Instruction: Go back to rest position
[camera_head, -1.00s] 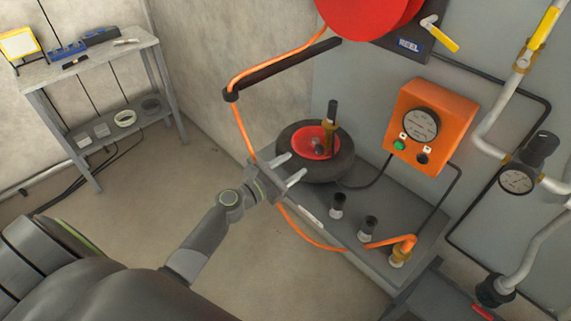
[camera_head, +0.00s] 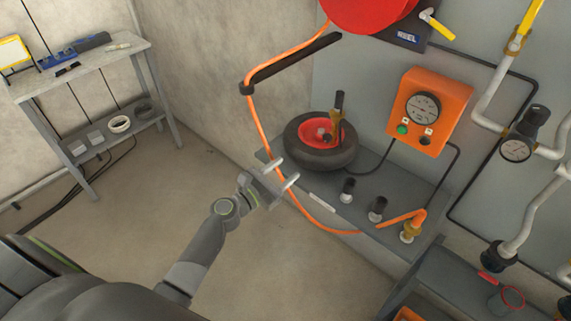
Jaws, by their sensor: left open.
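My left gripper (camera_head: 282,173) is open and empty. It hangs in front of the left end of the grey bench, over the line of the orange hose (camera_head: 262,130). Its two light fingertips point up and right toward the tire wheel (camera_head: 296,150), apart from it in the picture. My left arm comes in from the lower left, bent at the wrist. My right gripper does not show.
The grey bench (camera_head: 374,236) bears the wheel with red hub and several black-capped fittings. An orange gauge box (camera_head: 430,110) and red hose reel (camera_head: 365,8) are on the wall. A shelf table (camera_head: 85,66) stands at the left. Floor between is clear.

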